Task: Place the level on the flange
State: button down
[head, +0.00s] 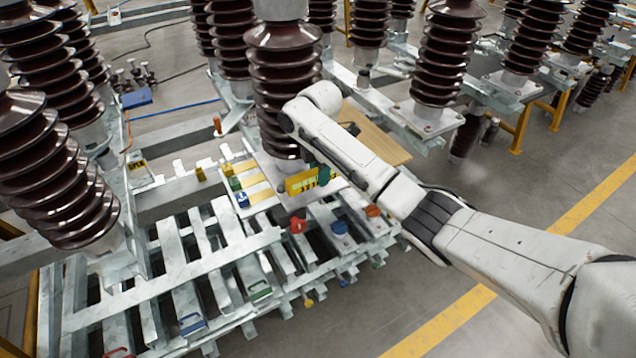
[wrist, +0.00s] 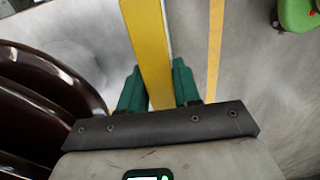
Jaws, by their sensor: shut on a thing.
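The level is a yellow bar (head: 301,183) low beside the foot of the central brown insulator (head: 285,75). In the wrist view the level (wrist: 146,45) runs up the picture between the green fingers of my gripper (wrist: 157,88). My gripper is shut on it. One green fingertip shows at the level's right end in the head view (head: 323,176). A light metal plate (head: 262,163) lies around the insulator's foot. The flange cannot be told apart clearly there; my arm and the level cover part of it. I cannot tell whether the level touches any surface.
Brown insulator sheds (wrist: 35,95) stand close to the left of my gripper. A slatted metal frame (head: 150,280) with coloured clamps fills the front. A red knob (head: 298,225) and a blue one (head: 339,228) sit near the level.

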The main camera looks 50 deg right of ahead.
aim_at(318, 190)
jog(key=shift+w+f, duration=0.35)
jog(key=shift+f, duration=0.05)
jog(key=shift+d+f, duration=0.1)
jog(key=shift+f, duration=1.55)
jog(key=shift+f, duration=0.2)
jog(key=c, duration=0.8)
grip_release()
jog(key=shift+r, duration=0.1)
